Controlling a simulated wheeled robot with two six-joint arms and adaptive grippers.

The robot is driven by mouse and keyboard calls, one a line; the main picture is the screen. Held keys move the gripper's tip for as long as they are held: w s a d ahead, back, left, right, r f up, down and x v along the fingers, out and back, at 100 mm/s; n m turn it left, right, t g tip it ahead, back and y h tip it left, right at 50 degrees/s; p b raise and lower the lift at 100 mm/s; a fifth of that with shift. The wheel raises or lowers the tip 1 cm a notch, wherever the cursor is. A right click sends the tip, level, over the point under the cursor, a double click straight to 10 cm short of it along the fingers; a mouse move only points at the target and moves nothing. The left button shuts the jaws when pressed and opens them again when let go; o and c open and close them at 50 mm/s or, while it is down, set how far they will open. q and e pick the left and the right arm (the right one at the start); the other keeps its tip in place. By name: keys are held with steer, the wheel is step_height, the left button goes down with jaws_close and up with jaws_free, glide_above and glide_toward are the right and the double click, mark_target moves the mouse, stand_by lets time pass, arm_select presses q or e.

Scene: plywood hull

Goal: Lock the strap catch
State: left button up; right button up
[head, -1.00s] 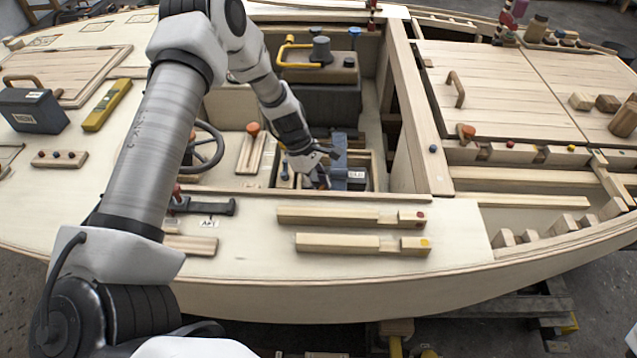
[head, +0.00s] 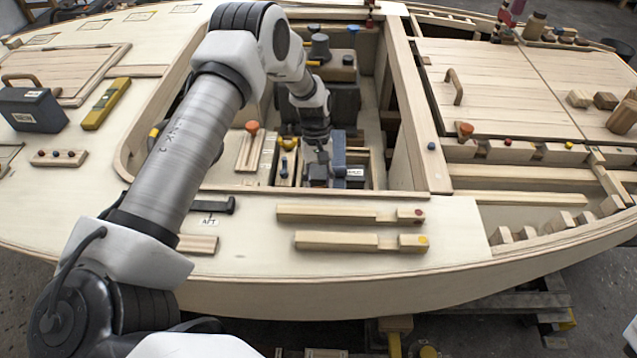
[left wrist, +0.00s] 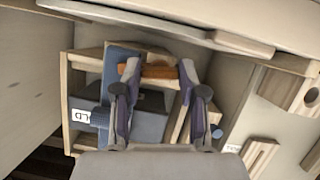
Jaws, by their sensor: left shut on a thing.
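My left gripper (head: 318,172) reaches down into the cockpit, over a dark box held in a wooden frame. In the left wrist view, the left gripper (left wrist: 159,72) has its two fingers on either side of an orange-brown wooden piece (left wrist: 160,72) and is shut on it. This piece lies across a blue strap (left wrist: 122,60), apparently part of the strap catch. The strap also shows in the head view (head: 338,150). The dark box (left wrist: 88,105) carries a white label, only partly readable. The catch is hidden by my gripper in the head view. My right gripper is not in view.
The wooden frame (left wrist: 68,100) surrounds the box closely. An orange-topped lever (head: 252,128) stands left of it. The cockpit's front edge (head: 350,194) runs close in front, and two wooden bars (head: 340,214) lie on the deck there.

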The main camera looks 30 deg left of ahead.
arm_select(q)
steer(key=shift+m+y, duration=0.4)
steer(key=shift+m, duration=0.7)
steer(key=o, duration=1.1)
steer(key=shift+o, duration=0.2)
steer(key=v, duration=1.2)
steer(key=shift+w, duration=0.3)
steer(key=shift+f, duration=0.1)
